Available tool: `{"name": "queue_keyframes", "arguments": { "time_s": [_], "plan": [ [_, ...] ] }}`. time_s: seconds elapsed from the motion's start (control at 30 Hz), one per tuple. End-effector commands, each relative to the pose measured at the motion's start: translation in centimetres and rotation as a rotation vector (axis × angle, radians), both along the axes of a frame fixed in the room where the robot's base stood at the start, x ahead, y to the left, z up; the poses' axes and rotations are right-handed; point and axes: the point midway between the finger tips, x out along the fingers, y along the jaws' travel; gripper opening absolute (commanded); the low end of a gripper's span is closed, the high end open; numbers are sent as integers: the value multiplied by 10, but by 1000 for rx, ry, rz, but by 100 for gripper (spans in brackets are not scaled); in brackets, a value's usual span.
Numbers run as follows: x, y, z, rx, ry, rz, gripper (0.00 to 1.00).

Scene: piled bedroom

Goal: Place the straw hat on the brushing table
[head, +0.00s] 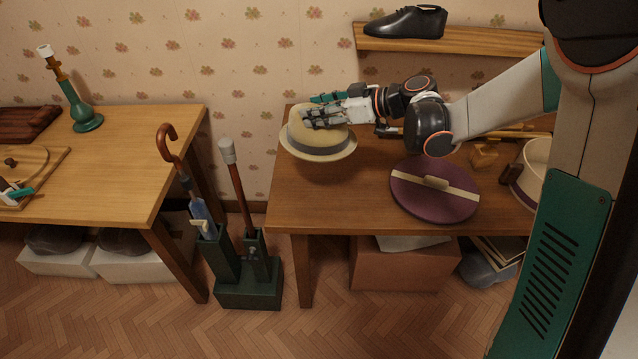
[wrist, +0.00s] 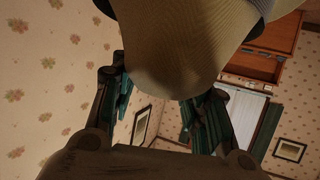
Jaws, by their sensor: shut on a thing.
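The straw hat (head: 318,150), pale with a grey band, is at the back left corner of the right-hand table in the head view. My gripper (head: 325,112) is shut on its crown from above and the right. In the wrist view the straw hat (wrist: 180,45) fills the top, its crown between the two fingers of my gripper (wrist: 170,95). I cannot tell whether its brim touches the tabletop. The lighter table (head: 110,180) at the left holds what looks like a brush (head: 18,192) and may be the brushing table; no label shows.
A purple round hat or box (head: 432,205) lies on the right-hand table (head: 325,205), with another pale hat (head: 538,165) beyond. A green stand (head: 248,292) with a cane stands between the tables.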

Motion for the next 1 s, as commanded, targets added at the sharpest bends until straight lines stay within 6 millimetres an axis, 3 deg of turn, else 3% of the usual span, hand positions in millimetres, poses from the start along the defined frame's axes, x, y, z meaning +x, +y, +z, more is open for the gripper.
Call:
{"name": "queue_keyframes", "arguments": {
  "time_s": [0.5, 0.63, 0.87, 1.0],
  "plan": [
    [0, 0, -124, -1, 0, -1, 3],
    [0, 0, -143, -1, 0, -1, 3],
    [0, 0, -155, -1, 1, -1, 3],
    [0, 0, -175, -1, 1, -1, 3]
  ]
}}
